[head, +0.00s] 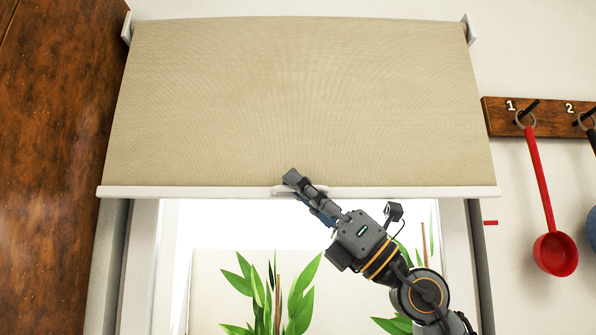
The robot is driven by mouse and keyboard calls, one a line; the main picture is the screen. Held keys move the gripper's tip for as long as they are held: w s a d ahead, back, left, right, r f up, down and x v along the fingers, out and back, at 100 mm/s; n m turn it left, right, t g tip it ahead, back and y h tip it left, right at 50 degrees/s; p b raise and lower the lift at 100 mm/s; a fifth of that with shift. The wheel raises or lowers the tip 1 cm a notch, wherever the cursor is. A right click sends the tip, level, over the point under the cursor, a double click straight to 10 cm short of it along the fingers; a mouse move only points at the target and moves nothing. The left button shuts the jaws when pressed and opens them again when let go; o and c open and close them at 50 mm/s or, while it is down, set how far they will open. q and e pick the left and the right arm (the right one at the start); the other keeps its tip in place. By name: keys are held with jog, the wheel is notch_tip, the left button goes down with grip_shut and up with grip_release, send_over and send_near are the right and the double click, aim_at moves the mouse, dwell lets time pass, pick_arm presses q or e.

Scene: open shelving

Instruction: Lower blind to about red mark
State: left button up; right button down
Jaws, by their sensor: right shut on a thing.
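The beige blind (300,100) hangs over the upper part of the window, with a white bottom bar (200,192) running across it. A small white handle (318,190) sits at the middle of the bar. My right gripper (293,180) is shut on the handle and hides part of it. The red mark (490,223) is a short red strip on the wall right of the window frame, a little lower than the bottom bar. My left gripper is not in view.
Green plants (270,295) show in the window below the blind. A wooden hook rack (500,118) on the right wall holds a red ladle (555,252) and a blue utensil (591,230). A brown wooden panel (50,170) stands on the left.

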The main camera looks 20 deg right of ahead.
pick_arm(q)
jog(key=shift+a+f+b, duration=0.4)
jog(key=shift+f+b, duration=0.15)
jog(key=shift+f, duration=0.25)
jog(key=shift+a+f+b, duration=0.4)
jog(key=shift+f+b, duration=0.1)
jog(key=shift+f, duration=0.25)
pick_arm(e)
jog(key=shift+f, duration=2.4)
jog(key=c, duration=1.7)
grip_release()
jog(key=shift+c, duration=0.2)
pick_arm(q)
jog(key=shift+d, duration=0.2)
pick_arm(e)
jog(key=shift+d, duration=0.1)
jog(key=v, duration=1.2)
